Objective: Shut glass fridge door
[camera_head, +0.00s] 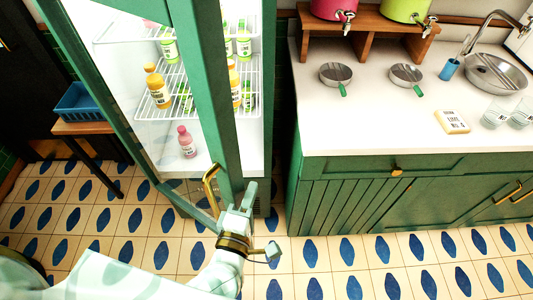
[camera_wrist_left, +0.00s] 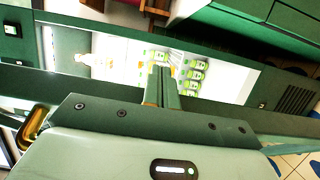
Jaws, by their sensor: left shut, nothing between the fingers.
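The glass fridge has a green frame, and its glass door (camera_head: 207,85) stands ajar. A gap on the right of the door's edge shows the lit white inside (camera_head: 253,130). The brass door handle (camera_head: 209,188) is low on the door's edge; a brass piece like it shows in the left wrist view (camera_wrist_left: 33,128). My left gripper (camera_head: 247,192) is shut and empty, just right of the handle, close to the door's edge. Its fingers show in the left wrist view (camera_wrist_left: 163,78) across the green frame; I cannot tell if they touch it. My right gripper is not in view.
Shelves inside hold several bottles, such as an orange one (camera_head: 157,88) and a pink one (camera_head: 186,142). A blue crate (camera_head: 82,101) on a small table is at left. The tiled floor in front is clear.

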